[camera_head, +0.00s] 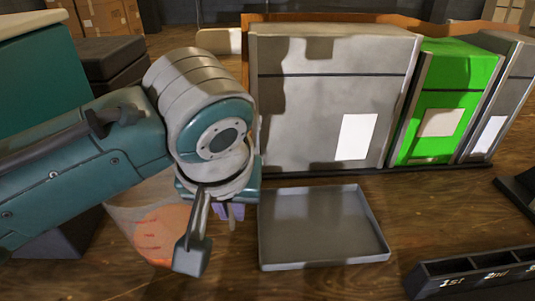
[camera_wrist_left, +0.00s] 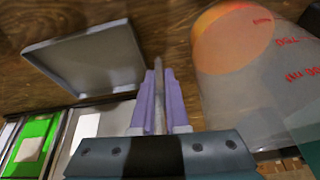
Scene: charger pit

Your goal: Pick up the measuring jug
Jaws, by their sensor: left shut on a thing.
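The measuring jug (camera_head: 155,235) is a clear vessel with orange contents and red markings. In the head view it is partly hidden behind my left wrist and gripper. It also shows large at the right of the left wrist view (camera_wrist_left: 240,85). My left gripper (camera_head: 230,211) points down beside the jug. In the left wrist view its purple fingers (camera_wrist_left: 158,88) are close together on a thin grey strip, which looks like the jug's handle. The join between strip and jug is not clear. My right gripper is not in view.
A shallow grey tray (camera_head: 372,250) lies empty on the wooden surface, right of the gripper. Behind it stand a large grey bin (camera_head: 290,110) and a green bin (camera_head: 460,75). A dark rack marked with places (camera_head: 470,265) is at the lower right.

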